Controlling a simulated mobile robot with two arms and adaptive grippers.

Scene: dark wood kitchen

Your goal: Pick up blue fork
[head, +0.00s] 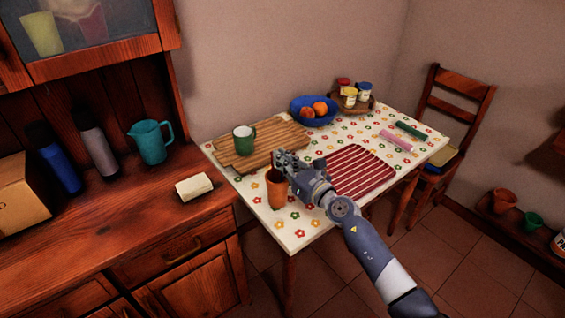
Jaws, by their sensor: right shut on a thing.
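My right gripper (283,161) is over the near left part of the table, at the upper right of an orange-brown cup (276,190). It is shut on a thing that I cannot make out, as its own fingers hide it. I cannot make out a blue fork anywhere in the head view. The cup stands upright on the flowered tablecloth, and my gripper overlaps its rim in the picture. I cannot tell whether they touch. My left gripper is not in view.
A wooden board with a green mug (243,141), a blue fruit bowl (300,113), a jar tray (362,108) and a red striped mat (360,172) lie on the table (310,225). A chair (452,110) stands behind right. A wooden counter (120,225) is at left.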

